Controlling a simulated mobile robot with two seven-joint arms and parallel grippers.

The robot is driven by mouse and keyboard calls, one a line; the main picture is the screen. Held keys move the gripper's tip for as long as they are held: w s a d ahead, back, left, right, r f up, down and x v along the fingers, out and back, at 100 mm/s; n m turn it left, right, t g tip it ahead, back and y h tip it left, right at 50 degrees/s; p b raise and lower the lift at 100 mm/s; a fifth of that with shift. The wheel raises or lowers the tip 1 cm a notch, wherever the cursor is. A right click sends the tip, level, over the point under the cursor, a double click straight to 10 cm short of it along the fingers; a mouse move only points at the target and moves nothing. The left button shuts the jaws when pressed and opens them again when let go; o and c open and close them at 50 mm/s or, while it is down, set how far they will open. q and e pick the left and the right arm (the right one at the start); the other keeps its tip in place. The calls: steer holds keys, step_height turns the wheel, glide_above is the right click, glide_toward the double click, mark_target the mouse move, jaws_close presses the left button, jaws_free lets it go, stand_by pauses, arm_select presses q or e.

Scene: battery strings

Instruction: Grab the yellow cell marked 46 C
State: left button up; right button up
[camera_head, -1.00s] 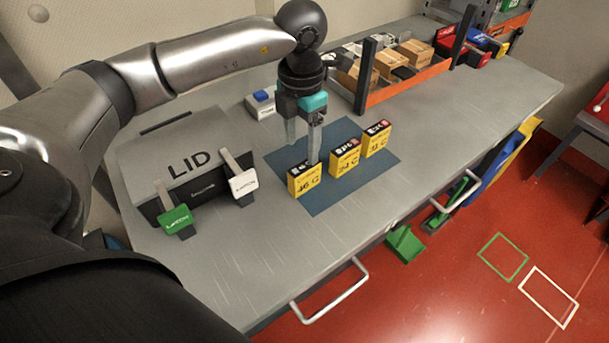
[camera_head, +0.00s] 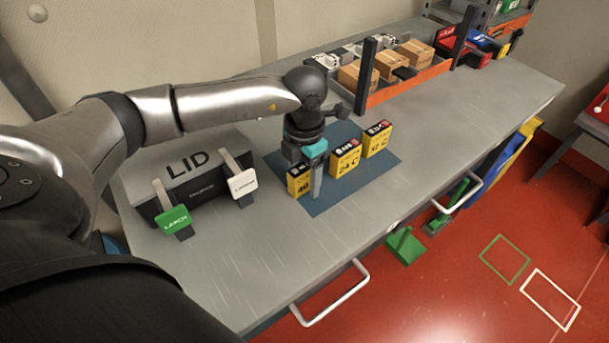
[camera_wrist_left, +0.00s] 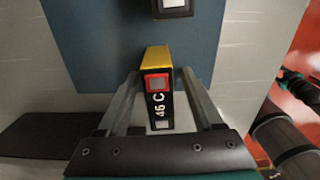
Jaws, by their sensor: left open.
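The yellow cell marked 46 C (camera_head: 298,181) stands upright on the blue mat (camera_head: 333,207), leftmost of three cells. My left gripper (camera_head: 312,185) is lowered over it and partly hides it in the head view. In the left wrist view the cell (camera_wrist_left: 157,84) shows its black top, with a red-framed patch and "46 C", between the fingers of my left gripper (camera_wrist_left: 160,98). The fingers are open, one on each side, with a gap showing beside the cell.
Two more yellow cells, a middle one (camera_head: 345,158) and a right one (camera_head: 377,139), stand close by on the mat. A grey box marked LID (camera_head: 190,168) with green and white latches is to the left. A rack with cartons (camera_head: 390,88) is behind.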

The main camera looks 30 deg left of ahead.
arm_select(q)
jaws_close()
stand_by(0.3)
stand_by(0.3)
